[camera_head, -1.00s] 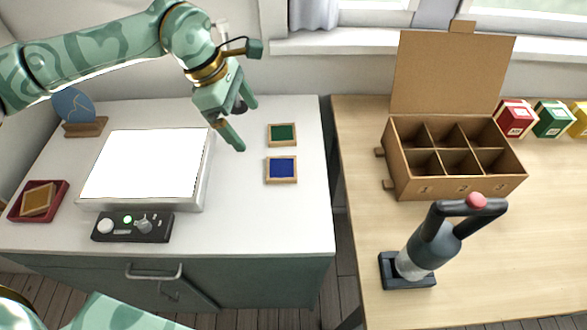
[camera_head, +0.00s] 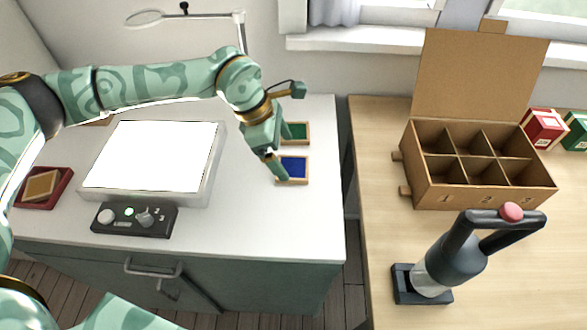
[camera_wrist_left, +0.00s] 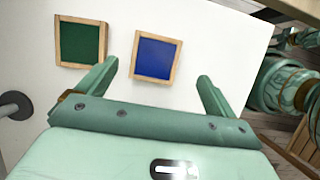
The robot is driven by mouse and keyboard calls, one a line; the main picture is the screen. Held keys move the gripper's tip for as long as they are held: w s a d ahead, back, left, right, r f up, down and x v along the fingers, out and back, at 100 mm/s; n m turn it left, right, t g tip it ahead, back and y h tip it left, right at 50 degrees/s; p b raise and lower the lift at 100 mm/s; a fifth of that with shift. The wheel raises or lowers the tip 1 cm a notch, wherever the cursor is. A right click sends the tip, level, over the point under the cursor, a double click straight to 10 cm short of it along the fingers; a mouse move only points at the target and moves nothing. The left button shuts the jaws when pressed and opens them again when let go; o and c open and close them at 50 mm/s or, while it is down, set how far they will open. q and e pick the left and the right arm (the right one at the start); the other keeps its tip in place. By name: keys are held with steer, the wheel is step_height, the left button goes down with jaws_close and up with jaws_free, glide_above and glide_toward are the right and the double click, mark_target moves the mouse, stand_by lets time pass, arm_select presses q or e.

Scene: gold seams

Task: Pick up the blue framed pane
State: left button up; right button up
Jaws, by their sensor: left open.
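The blue framed pane (camera_head: 294,168) lies flat on the white bench top, a blue square in a light wooden frame. My left gripper (camera_head: 280,166) is over it in the head view and hides part of its left side. In the left wrist view the blue framed pane (camera_wrist_left: 155,57) appears whole, beyond and between the two spread fingers of my left gripper (camera_wrist_left: 158,80). The gripper is open and empty. A green framed pane (camera_head: 298,131) lies just behind the blue one and is partly covered by the gripper. My right gripper does not show.
A bright light panel (camera_head: 207,190) and a black control box (camera_head: 160,223) are to the left. A red tray (camera_head: 64,186) holds another frame. On the wooden table at right stand a divided cardboard box (camera_head: 428,187) and a dark handled tool (camera_head: 452,262).

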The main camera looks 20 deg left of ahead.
mark_target(292, 167)
arm_select(q)
steer(key=x, duration=0.1)
steer(key=b+x, duration=0.1)
steer(key=x, duration=0.1)
steer(key=a+b+x, duration=0.1)
steer(key=x, duration=0.1)
steer(key=shift+w+d+f, duration=0.1)
steer(key=shift+w+f, duration=0.15)
steer(key=shift+w, duration=0.05)
steer(key=shift+r, duration=0.15)
steer(key=shift+c, duration=0.6)
steer(key=c, duration=1)
steer(key=shift+r, duration=0.15)
